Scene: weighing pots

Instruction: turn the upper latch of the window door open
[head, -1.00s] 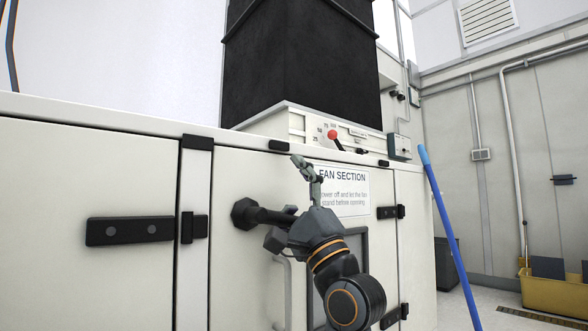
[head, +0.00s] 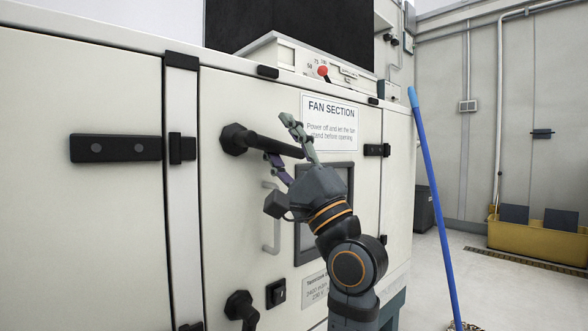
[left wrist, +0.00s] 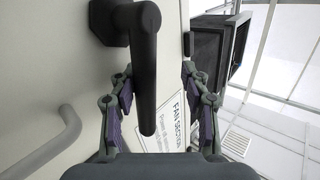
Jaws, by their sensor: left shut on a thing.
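The upper latch (head: 262,144) is a black handle on a round hub on the cream window door (head: 222,240). Its bar points right in the head view, close to level and dipping slightly. My left gripper (head: 279,139) has its fingers on either side of the bar, near its free end, and is shut on it. In the left wrist view the latch bar (left wrist: 143,70) runs between the two fingers (left wrist: 157,80). The exact finger contact is hard to see. The door's dark-framed window (head: 307,243) is partly hidden by my left arm. My right gripper is out of view.
A lower black latch (head: 240,307) and a grey pull handle (head: 274,225) are on the same door. A FAN SECTION sign (head: 330,112) is beside the gripper. A blue-handled mop (head: 437,205) leans at the right. A yellow bin (head: 535,240) stands farther right on open floor.

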